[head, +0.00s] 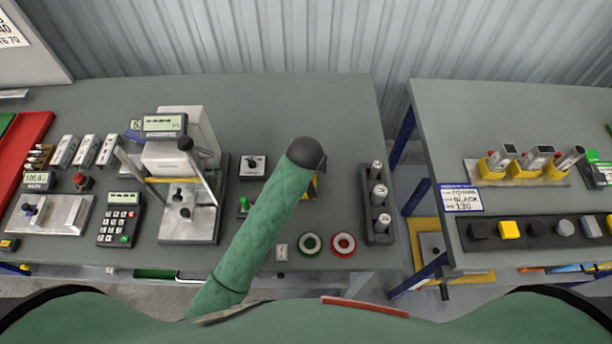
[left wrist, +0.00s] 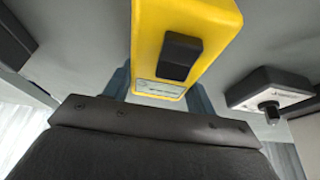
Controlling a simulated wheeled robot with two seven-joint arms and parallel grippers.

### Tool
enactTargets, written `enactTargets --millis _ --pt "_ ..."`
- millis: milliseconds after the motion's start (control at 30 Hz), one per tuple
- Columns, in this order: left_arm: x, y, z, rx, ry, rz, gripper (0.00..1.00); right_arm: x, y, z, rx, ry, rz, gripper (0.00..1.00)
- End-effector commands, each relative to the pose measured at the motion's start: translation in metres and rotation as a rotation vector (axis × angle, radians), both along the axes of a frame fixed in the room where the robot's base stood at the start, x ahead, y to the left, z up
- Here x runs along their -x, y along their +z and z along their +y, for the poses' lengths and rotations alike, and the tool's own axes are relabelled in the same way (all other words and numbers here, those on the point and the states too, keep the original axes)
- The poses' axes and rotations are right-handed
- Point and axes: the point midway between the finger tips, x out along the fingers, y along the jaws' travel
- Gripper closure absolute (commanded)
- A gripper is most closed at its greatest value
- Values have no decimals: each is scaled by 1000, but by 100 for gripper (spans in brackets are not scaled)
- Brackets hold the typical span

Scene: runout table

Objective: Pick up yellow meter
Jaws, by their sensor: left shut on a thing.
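The yellow meter (left wrist: 205,22) fills the top middle of the left wrist view, with a black block and a pale label on its face. My left gripper (left wrist: 160,82) is shut on it, one grey-blue finger at each side. In the head view my left arm reaches over the near table, and its dark wrist hides the gripper and most of the meter; only a small yellow patch (head: 314,184) shows beside the arm. I cannot tell whether the meter touches the table. My right gripper is in neither view.
A small white box with a knob (head: 252,167) stands left of the arm; it also shows in the wrist view (left wrist: 270,90). A press-like stand (head: 185,225) is further left. A dark rack of cylinders (head: 378,238) and green and red rings (head: 343,245) are right. A gap separates the second table (head: 450,130).

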Motion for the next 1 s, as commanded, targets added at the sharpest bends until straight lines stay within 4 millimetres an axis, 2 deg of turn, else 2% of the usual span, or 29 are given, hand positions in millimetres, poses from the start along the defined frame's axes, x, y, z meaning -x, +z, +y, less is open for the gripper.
enactTargets --millis 167,267,633,800,1000 --pt "-1 5 0 1 1 -2 77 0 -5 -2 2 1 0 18" --pt "-1 16 -1 3 1 -4 77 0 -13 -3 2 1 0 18" --pt "-1 81 -1 2 0 -4 77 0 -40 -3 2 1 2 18" --pt "0 96 -1 1 1 -1 77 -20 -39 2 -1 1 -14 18" --pt "0 101 0 1 0 0 77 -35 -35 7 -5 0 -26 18"
